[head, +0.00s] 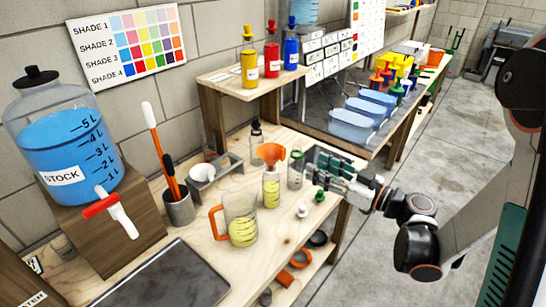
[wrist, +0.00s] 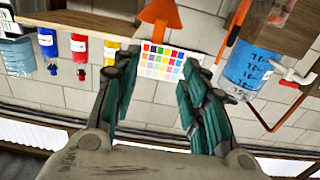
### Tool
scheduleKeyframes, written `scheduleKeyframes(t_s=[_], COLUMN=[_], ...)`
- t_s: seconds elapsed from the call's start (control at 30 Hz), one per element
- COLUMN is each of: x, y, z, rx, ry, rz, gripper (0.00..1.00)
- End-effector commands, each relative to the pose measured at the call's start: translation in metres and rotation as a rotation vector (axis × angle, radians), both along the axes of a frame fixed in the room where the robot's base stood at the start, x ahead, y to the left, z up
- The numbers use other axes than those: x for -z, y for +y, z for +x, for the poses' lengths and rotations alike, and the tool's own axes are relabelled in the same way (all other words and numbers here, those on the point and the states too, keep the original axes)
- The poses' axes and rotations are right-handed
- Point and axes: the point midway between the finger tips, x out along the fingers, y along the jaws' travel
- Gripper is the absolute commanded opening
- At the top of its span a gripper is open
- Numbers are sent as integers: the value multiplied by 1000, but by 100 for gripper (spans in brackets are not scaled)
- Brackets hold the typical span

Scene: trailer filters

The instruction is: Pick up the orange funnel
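The orange funnel (head: 271,153) sits upright in the neck of a clear bottle (head: 271,190) holding yellow liquid, on the wooden bench. In the wrist view the funnel (wrist: 160,18) shows at the top, beyond the fingertips and roughly centred between them. My gripper (head: 318,160) is to the right of the funnel in the head view, at about its height, its fingers pointing left towards it. In the wrist view the green fingers of my gripper (wrist: 161,75) are spread apart with nothing between them. The gripper is not touching the funnel.
A clear bottle (head: 295,171) stands between the funnel and my gripper. A jug with an orange handle (head: 240,221) stands in front left, a dark-capped bottle (head: 256,135) behind. A green stopper (head: 320,196) and a white one (head: 302,211) stand near the bench's right edge.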

Motion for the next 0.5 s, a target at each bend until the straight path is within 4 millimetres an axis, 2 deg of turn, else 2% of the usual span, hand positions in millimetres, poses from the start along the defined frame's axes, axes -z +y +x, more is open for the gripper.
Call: scheduleKeyframes(t_s=[0.4,0.5], x=[2,1], y=[54,62], z=[41,48], rx=[-4,-2], ry=[-6,-6], rz=[2,1], gripper=[40,40])
